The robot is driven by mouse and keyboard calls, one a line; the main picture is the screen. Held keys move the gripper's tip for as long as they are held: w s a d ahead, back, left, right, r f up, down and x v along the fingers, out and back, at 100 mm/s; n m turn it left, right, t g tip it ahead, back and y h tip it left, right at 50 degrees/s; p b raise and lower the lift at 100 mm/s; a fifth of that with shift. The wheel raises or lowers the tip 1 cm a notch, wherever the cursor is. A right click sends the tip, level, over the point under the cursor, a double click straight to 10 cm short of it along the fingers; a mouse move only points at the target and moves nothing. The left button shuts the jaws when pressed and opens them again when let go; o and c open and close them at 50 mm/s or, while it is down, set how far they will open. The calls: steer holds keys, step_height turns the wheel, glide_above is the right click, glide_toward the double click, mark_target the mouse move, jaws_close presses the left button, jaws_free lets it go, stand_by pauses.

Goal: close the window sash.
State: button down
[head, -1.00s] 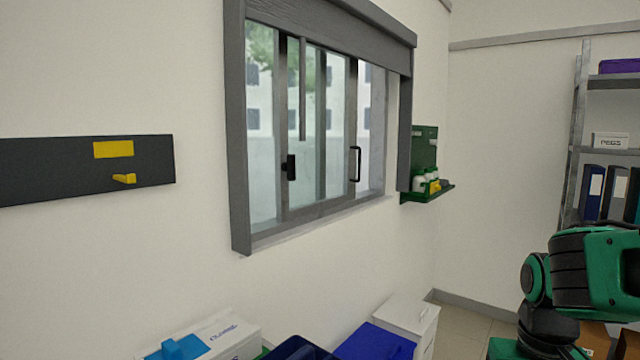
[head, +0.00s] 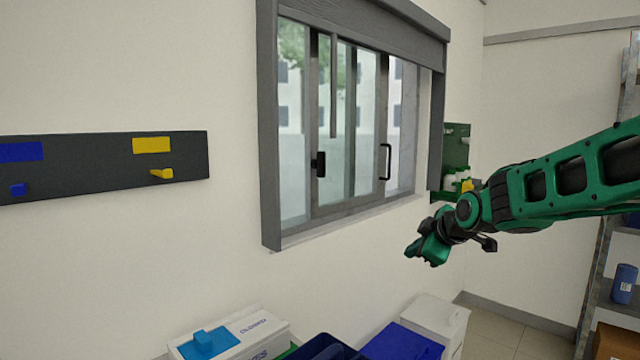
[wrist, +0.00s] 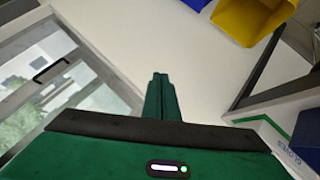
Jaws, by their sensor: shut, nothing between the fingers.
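The window (head: 268,150) is set in the left wall, with a grey frame. Its sash (head: 345,206) has a black bar handle (head: 386,162) on its right stile. A black latch-like block (head: 318,164) sits on the left stile. A strip of outdoor view shows right of the handle stile; I cannot tell glass from open gap there. My gripper (head: 412,250) is shut and empty, below and right of the handle, apart from the window. In the wrist view its fingers (wrist: 160,78) are together, and the handle (wrist: 50,70) shows to their left.
A dark rail (head: 100,170) with coloured hooks is on the wall at left. A green shelf (head: 455,150) with bottles hangs right of the window. Boxes and blue bins (head: 405,342) stand below. A shelving unit (head: 605,260) is at right.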

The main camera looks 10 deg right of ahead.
steer(key=w+a+r+n+t+y, duration=0.6)
steer(key=w+a+r+n, duration=0.7)
steer(key=w+a, duration=0.45)
steer(key=w+m, duration=0.1)
steer(key=w, duration=0.9)
steer(key=shift+w+r, duration=0.35)
steer(key=shift+r, duration=0.05)
